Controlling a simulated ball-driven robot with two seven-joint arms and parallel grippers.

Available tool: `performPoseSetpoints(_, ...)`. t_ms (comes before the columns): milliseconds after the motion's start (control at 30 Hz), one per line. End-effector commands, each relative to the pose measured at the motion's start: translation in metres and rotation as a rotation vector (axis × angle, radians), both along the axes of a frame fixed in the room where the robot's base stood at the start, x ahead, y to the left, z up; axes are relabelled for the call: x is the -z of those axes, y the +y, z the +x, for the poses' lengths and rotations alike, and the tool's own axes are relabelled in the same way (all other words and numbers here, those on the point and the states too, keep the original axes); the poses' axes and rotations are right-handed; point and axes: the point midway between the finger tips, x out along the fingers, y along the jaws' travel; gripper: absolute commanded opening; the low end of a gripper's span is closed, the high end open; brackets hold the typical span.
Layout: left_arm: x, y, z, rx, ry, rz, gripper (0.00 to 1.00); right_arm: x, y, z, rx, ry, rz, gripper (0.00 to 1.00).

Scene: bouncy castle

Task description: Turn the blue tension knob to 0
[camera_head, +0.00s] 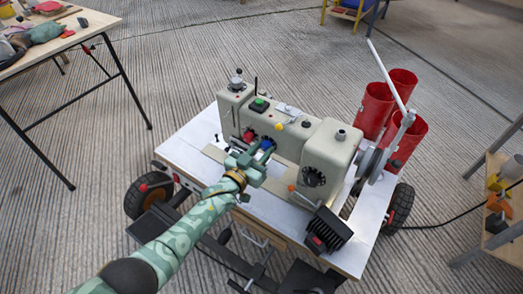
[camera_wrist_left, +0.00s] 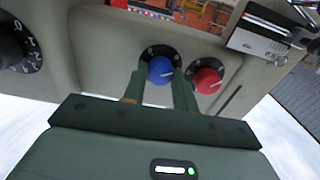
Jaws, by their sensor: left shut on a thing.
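The blue tension knob (camera_head: 267,144) is on the front of the cream sewing machine (camera_head: 322,155). In the left wrist view the blue knob (camera_wrist_left: 160,70) sits on a black dial plate, with a white pointer line towards its lower right. The dial's figures are too small to read surely. My left gripper (camera_head: 261,152) reaches up to it from the front. Its two fingers stand on either side of the blue knob in the left wrist view (camera_wrist_left: 160,78), shut on it. My right gripper does not show.
A red knob (camera_wrist_left: 207,80) sits close beside the blue one. A black numbered dial (camera_head: 313,176) is on the machine's right block. Red cylinders (camera_head: 374,110) stand behind the machine on the wheeled cart (camera_head: 205,123). A table (camera_head: 66,40) with loose items is at upper left.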

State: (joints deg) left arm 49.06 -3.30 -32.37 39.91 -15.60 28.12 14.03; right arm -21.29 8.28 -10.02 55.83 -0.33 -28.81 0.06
Motion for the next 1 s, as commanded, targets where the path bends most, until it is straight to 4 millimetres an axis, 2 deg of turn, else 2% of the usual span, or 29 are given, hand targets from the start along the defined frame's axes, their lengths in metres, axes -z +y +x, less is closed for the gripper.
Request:
performPoseSetpoints(400,0.0042,0.0018,-0.0011,-0.003,0.130,-0.179,0.05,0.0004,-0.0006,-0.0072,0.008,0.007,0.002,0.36)
performPoseSetpoints(1000,0.0046,0.0015,-0.0014,-0.002,0.155,-0.215,0.05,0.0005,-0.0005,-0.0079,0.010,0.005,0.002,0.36)
